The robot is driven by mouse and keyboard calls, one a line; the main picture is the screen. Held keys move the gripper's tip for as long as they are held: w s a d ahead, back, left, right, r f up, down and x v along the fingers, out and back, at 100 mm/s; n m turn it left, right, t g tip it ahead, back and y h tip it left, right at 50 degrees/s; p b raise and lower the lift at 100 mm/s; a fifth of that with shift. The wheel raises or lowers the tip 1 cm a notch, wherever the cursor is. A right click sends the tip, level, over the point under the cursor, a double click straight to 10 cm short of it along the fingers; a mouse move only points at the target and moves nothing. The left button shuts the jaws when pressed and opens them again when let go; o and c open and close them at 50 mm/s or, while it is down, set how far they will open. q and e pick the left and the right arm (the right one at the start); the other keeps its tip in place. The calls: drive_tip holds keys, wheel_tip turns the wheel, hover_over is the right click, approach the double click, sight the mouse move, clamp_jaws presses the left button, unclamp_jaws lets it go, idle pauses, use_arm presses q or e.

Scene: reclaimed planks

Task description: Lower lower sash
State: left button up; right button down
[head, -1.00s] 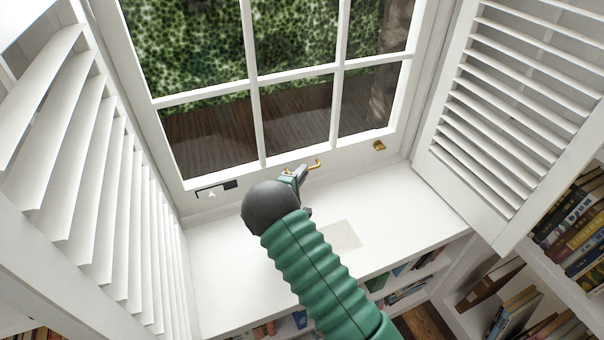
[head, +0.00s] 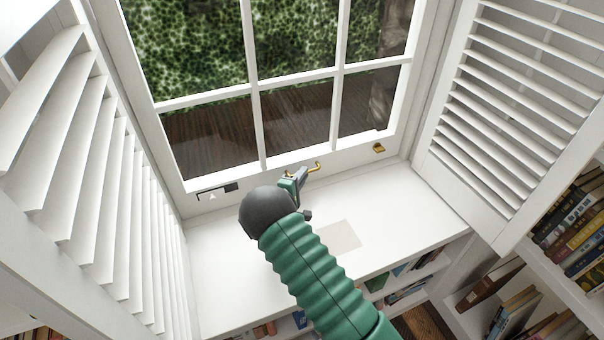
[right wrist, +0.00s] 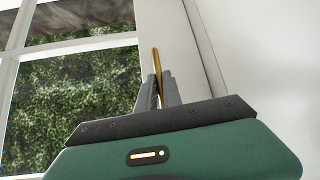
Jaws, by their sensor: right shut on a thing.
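The white lower sash (head: 250,88) with its grid of panes stands in the window frame, its bottom edge near the white sill. A thin brass handle (head: 316,166) is at its bottom rail, left of centre in the gap between my arm and the right jamb. My right gripper (head: 307,173) is at this handle, its grey fingers shut on it. In the right wrist view the handle (right wrist: 156,62) rises from between the fingers (right wrist: 158,92). The arm hides part of the sill. Whether a gap is under the sash I cannot tell. My left gripper is not in view.
Louvred shutters stand open at left (head: 95,170) and right (head: 515,110). A small brass catch (head: 378,148) and a dark fitting (head: 231,187) are low on the window. The sill (head: 400,200) is mostly clear. Bookshelves (head: 570,235) are below and at right.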

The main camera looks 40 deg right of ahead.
drive_tip(key=c, duration=1.9)
unclamp_jaws()
drive_tip(key=shift+s+a+f, duration=0.1)
drive_tip(key=shift+s+f, duration=0.05)
drive_tip(key=shift+f, duration=0.4)
drive_tip(key=o, duration=0.4)
drive_tip(key=shift+r, duration=0.2)
drive_tip(key=p+v, duration=0.2)
drive_tip(key=v, duration=1.4)
drive_tip(key=shift+a, duration=0.35)
drive_tip(key=shift+r, duration=0.15)
